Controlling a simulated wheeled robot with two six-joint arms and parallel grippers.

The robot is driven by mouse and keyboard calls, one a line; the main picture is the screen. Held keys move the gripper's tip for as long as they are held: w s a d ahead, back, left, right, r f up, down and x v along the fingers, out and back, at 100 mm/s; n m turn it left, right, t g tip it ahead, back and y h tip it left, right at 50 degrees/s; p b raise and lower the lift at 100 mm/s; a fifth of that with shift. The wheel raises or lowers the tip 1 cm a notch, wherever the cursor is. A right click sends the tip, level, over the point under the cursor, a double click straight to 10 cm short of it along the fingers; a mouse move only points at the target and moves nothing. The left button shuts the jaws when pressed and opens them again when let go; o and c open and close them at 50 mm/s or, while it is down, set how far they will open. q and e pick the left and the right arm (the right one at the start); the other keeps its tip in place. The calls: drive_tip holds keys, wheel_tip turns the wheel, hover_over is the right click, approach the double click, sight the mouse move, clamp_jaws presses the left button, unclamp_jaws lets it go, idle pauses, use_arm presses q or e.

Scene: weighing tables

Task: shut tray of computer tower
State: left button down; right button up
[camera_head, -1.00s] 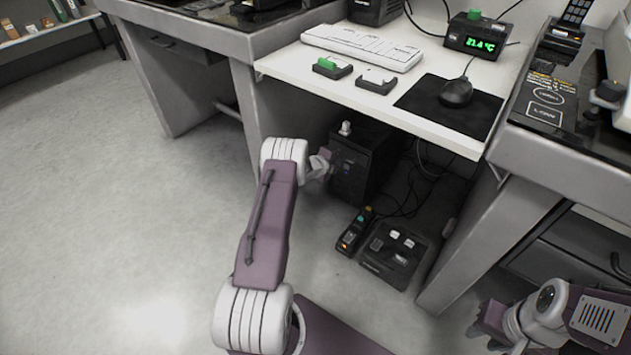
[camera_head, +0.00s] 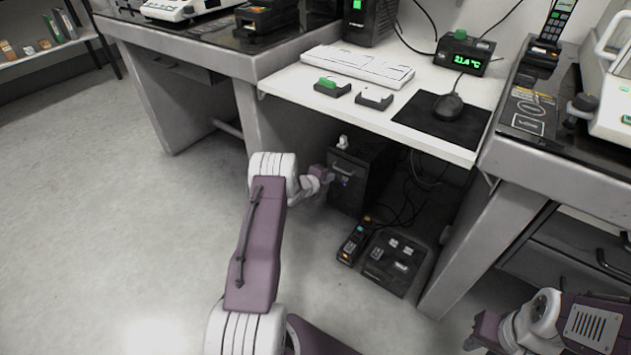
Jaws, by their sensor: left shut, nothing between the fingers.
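The computer tower (camera_head: 347,185) is a black box on the floor under the white desk. Its front faces me and shows a small blue light. A small white object (camera_head: 343,142) sits on top of it. My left gripper (camera_head: 327,175) is shut and empty, at the upper left of the tower's front. I cannot tell whether it touches the front. The tray is too small and dark to make out, and the gripper partly covers that area. My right gripper (camera_head: 474,337) is low at the right, away from the tower; its fingertips do not show clearly.
The white desk (camera_head: 300,88) overhangs the tower. A handheld device (camera_head: 354,242) and a dark box with light buttons (camera_head: 394,262) lie on the floor right of the tower, with cables behind. A desk leg (camera_head: 470,250) stands further right. Floor at left is clear.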

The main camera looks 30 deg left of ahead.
use_arm(q)
drive_tip(key=p+v, duration=0.3)
drive_tip(key=v, duration=0.4)
drive_tip(key=shift+s, duration=0.2)
drive_tip(key=s+d+r+n+g+y+p, duration=0.1)
drive_tip(key=d+r+n+g+p, duration=0.1)
drive_tip(key=d+r+n, duration=0.3)
drive_tip(key=s+d+r+n+g+p, duration=0.1)
drive_tip(key=s+d+r+n+g, duration=0.3)
drive_tip(key=s, duration=0.5)
drive_tip(key=s+d+r+n+g+p, duration=0.15)
drive_tip(key=s+d+r+n, duration=0.3)
drive_tip(key=s, duration=0.55)
drive_tip(key=s+d+r+n+g+p, duration=0.1)
drive_tip(key=s+d+r+n+g, duration=0.2)
drive_tip(key=s+d+n, duration=0.45)
wheel_tip(320, 180, up, 38)
drive_tip(key=s+a+m+p, duration=0.1)
drive_tip(key=s+m+p, duration=0.1)
drive_tip(key=p, duration=3.5)
drive_tip(key=shift+s+a, duration=0.3)
drive_tip(key=shift+a, duration=0.1)
